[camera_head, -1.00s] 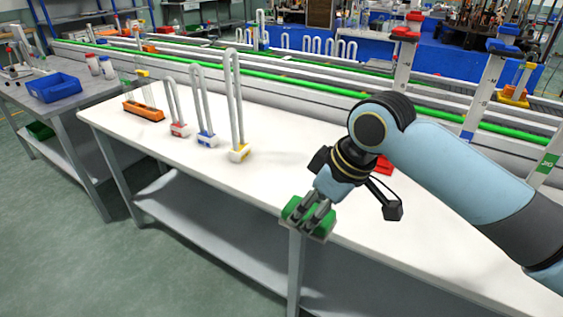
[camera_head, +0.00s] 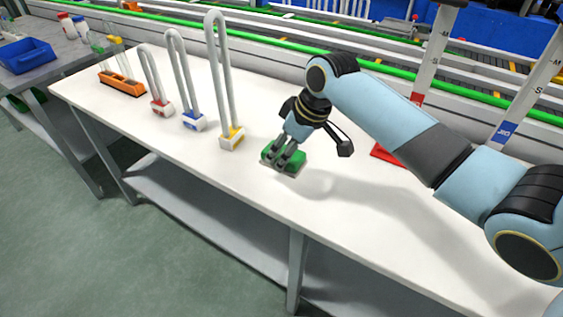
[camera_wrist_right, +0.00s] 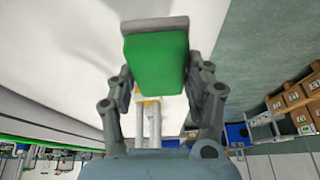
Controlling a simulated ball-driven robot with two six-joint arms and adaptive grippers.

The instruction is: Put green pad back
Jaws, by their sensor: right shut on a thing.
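A green pad (camera_head: 283,160) with a pale base is held in my right gripper (camera_head: 287,157), over the white table near its front edge. The right wrist view also shows the green pad (camera_wrist_right: 157,62) between the two fingers of my right gripper (camera_wrist_right: 158,88), which are closed on its sides. In the head view the pad is low over the table top; I cannot tell whether it touches. My left gripper is in neither view.
Upright glass U-tubes stand left on bases: yellow (camera_head: 232,138), blue (camera_head: 194,122) and red (camera_head: 162,106). An orange rack (camera_head: 122,84) is farther left. A red pad (camera_head: 386,154) lies behind my right arm. The white table (camera_head: 240,185) is clear around the pad.

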